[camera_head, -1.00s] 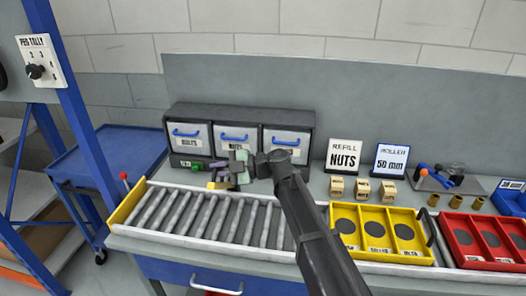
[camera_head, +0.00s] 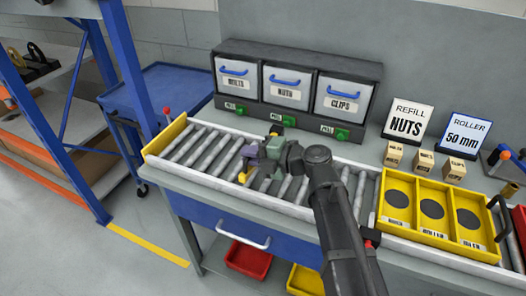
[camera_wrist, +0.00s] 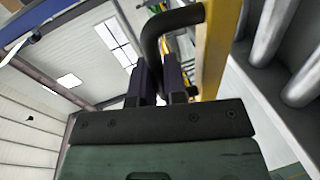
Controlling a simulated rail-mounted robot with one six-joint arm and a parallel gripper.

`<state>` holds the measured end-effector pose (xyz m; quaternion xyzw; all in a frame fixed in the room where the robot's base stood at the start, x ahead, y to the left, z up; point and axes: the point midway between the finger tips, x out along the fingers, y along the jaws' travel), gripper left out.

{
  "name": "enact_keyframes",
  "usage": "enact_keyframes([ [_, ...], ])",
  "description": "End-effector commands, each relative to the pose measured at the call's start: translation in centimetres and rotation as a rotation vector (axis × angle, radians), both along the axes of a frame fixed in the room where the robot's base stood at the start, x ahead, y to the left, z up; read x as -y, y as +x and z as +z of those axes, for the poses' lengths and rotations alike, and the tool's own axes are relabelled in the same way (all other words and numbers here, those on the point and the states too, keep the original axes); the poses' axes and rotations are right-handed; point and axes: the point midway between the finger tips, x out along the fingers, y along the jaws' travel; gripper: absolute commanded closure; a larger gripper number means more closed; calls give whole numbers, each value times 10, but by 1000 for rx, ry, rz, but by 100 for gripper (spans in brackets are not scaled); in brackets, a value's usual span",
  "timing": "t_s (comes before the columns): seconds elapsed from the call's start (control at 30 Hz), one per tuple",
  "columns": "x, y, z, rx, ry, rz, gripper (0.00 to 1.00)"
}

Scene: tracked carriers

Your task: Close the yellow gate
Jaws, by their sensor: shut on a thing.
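The yellow gate shows as a small yellow piece (camera_head: 244,177) over the roller conveyor (camera_head: 205,152) in the head view, mostly hidden by my gripper. In the wrist view, a tall yellow bar (camera_wrist: 214,50) stands beside the rollers, with a curved black handle (camera_wrist: 178,17) next to it. My gripper (camera_head: 250,155) is low over the middle of the conveyor. Its two dark fingers (camera_wrist: 160,82) are shut on the black handle in the wrist view.
A yellow end plate (camera_head: 165,136) and a red-knobbed lever (camera_head: 167,112) are at the conveyor's left end. Three labelled drawers (camera_head: 287,85) stand behind. A yellow three-slot tray (camera_head: 402,231) sits to the right, with wooden blocks (camera_head: 424,161) behind it.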

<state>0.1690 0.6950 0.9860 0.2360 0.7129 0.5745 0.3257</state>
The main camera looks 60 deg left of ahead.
Motion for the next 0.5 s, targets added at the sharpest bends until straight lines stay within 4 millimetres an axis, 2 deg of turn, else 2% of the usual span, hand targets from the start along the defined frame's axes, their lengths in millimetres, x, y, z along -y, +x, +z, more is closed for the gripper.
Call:
enact_keyframes([
  [0.33, 0, 0, 0, 3, 2, -1, 100],
  [0.37, -1, 0, 0, 3, 2, -1, 86],
  [0.5, 0, 0, 0, 1, 2, -1, 65],
])
